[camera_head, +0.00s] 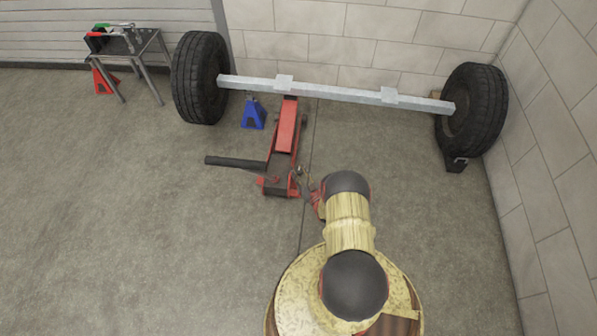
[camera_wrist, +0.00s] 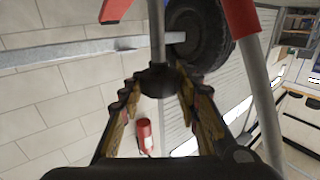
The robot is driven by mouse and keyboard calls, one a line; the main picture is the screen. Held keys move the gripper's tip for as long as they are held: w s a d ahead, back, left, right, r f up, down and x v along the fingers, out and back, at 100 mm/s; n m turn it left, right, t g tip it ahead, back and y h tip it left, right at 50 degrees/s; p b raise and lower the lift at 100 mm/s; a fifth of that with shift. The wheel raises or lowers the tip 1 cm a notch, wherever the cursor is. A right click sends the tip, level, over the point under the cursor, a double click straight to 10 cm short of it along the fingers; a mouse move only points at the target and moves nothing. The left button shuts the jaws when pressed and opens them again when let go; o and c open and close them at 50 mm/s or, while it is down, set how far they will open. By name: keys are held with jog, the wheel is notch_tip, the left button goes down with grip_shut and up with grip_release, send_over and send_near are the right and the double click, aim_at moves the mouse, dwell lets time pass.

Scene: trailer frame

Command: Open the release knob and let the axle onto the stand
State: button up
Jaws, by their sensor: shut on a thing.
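The pale metal axle (camera_head: 335,92) spans the left wheel (camera_head: 198,78) and right wheel (camera_head: 478,108). The blue stand (camera_head: 253,114) is upright below the axle near the left wheel; I cannot tell if they touch. The red floor jack (camera_head: 285,130) reaches under the axle just right of the stand, its dark handle (camera_head: 235,163) pointing left. My gripper (camera_head: 304,186) is at the jack's near end. In the wrist view my gripper (camera_wrist: 156,84) is shut on the dark release knob (camera_wrist: 158,77), which sits on a grey shaft. The knob is hidden in the head view.
A metal table (camera_head: 128,43) with tools stands at the back left, a red stand (camera_head: 103,81) beneath it. A dark chock (camera_head: 456,164) sits by the right wheel. Block walls close the back and right. The floor at left is clear. A red extinguisher (camera_wrist: 146,136) shows behind.

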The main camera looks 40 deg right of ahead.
jog(key=shift+d, duration=0.1)
jog(key=o, duration=1.1)
jog(key=shift+o, duration=0.2)
jog(key=v, duration=1.2)
jog(key=shift+f, duration=0.1)
